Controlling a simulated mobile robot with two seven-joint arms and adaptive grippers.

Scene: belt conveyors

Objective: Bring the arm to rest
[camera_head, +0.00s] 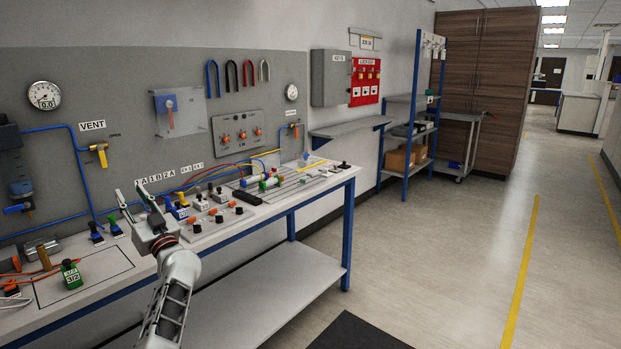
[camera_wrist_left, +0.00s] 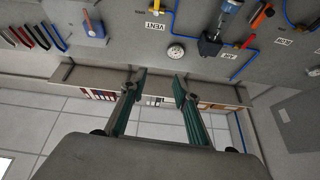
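My left gripper (camera_head: 129,190) is raised in front of the workbench (camera_head: 255,262), with its fingers pointing up. In the left wrist view the two fingers of the left gripper (camera_wrist_left: 159,80) stand apart with nothing between them. My left forearm comes up from the bottom of the head view and hides part of the bench's front edge. The right gripper is in neither view.
A grey wall panel (camera_head: 130,80) with a gauge (camera_head: 43,95) and valves rises behind the bench. A green block (camera_head: 71,274) and several fittings lie on the bench. A blue shelf rack (camera_head: 413,110) stands farther back. The floor at the right is clear.

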